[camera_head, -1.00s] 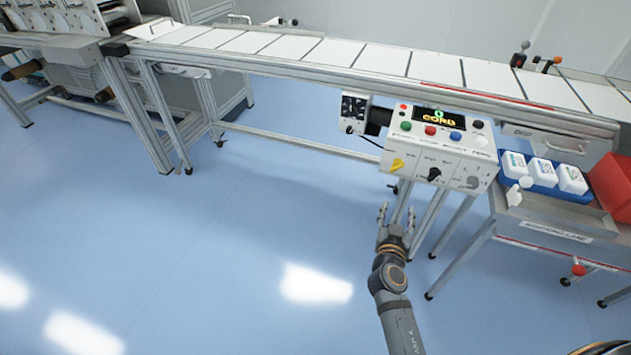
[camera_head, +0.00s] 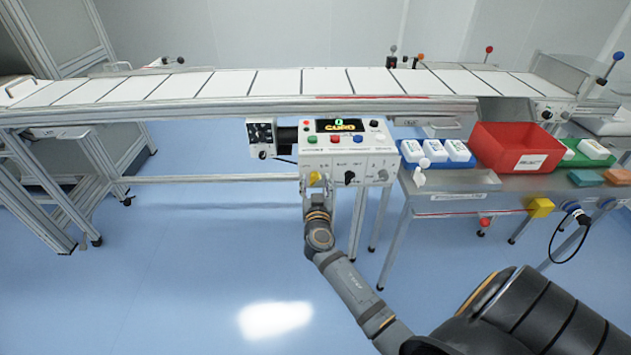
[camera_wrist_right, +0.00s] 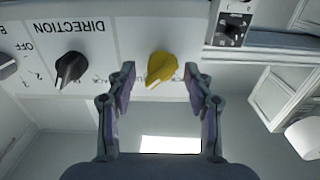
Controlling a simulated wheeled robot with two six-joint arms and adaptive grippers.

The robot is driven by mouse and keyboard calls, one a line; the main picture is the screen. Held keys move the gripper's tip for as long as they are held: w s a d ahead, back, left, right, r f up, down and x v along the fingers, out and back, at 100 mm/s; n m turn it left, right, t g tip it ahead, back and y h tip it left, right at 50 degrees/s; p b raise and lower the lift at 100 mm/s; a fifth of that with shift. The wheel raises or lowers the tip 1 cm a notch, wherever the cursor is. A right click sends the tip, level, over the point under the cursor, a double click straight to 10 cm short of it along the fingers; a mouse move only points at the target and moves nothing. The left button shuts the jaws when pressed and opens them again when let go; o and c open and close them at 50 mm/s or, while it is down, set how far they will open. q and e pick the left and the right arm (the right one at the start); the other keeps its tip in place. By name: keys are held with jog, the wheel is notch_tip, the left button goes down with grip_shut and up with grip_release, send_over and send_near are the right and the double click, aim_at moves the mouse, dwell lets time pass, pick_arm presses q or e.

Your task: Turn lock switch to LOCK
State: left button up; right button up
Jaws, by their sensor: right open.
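A white control box (camera_head: 345,165) with a lit display hangs under the front of the conveyor. Its lower face carries a yellow rotary knob (camera_head: 314,178) at left, a black knob (camera_head: 350,178) in the middle and a grey knob at right. My right gripper (camera_head: 318,188) is at the yellow knob. In the right wrist view the open fingers (camera_wrist_right: 159,76) stand either side of the yellow knob (camera_wrist_right: 162,68), with gaps visible. The black knob (camera_wrist_right: 70,68) beside it is marked DIRECTION. The yellow knob's label is not readable. My left gripper is not in view.
A small dark-faced unit (camera_head: 262,138) is mounted left of the box. A steel table (camera_head: 470,185) at right holds white bottles, a red bin (camera_head: 515,147) and a green tray. The conveyor (camera_head: 250,88) runs above the box. The floor in front is open.

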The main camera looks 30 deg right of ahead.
jog(key=shift+c, duration=0.2)
grip_shut()
